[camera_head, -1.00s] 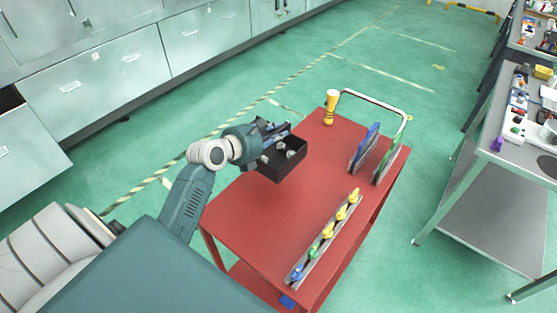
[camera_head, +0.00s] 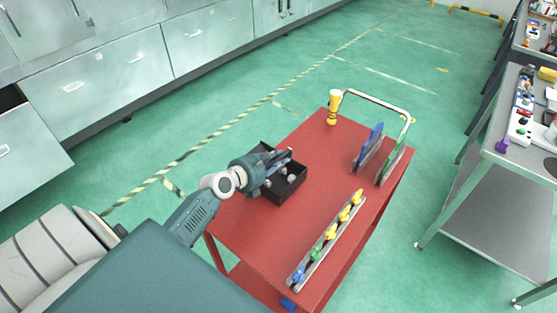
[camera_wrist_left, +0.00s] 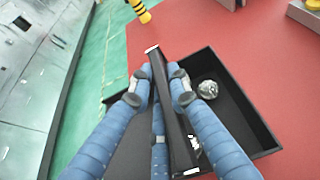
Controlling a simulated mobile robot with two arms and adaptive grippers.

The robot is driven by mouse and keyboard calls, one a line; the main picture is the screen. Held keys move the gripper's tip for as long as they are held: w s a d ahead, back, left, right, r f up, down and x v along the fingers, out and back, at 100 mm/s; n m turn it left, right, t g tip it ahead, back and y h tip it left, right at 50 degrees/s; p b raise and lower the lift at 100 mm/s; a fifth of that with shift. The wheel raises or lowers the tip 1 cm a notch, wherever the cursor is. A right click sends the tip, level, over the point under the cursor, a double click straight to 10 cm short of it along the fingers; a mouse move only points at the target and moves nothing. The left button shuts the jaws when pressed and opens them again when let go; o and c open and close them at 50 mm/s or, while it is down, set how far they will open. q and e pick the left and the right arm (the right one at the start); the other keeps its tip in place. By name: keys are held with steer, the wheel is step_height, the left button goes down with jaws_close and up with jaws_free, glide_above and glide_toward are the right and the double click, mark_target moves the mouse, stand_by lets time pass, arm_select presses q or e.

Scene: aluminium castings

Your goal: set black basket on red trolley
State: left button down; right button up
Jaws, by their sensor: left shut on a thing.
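The black basket (camera_head: 287,193) is an open box with shiny metal castings (camera_wrist_left: 208,89) inside. My left gripper (camera_head: 278,163) is shut on the basket, its blue fingers (camera_wrist_left: 162,85) closed around a dark bar across the basket in the left wrist view. The red trolley (camera_head: 320,160) stands under it; its top also shows in the left wrist view (camera_wrist_left: 240,40). The basket is over the trolley's left part, close to its left edge, and looks level. I cannot tell whether its bottom touches the top. My right gripper is not in view.
On the trolley, a rail with yellow, green and blue pieces (camera_head: 330,235) runs along the front right. Blue and green upright plates (camera_head: 368,148) stand farther back, and a yellow-black cylinder (camera_head: 333,106) at the far corner. A workbench (camera_head: 490,150) is at right. The trolley's middle is clear.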

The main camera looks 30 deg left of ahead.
arm_select(q)
steer(key=shift+r, duration=0.15)
steer(key=c, duration=1.6)
jaws_free()
steer(key=shift+f, duration=0.2)
steer(key=shift+c, duration=0.2)
steer(key=shift+r, duration=0.15)
steer(key=d+v, duration=0.1)
steer(key=v, duration=1.1)
steer(key=shift+a, duration=0.45)
steer(key=shift+s, duration=0.1)
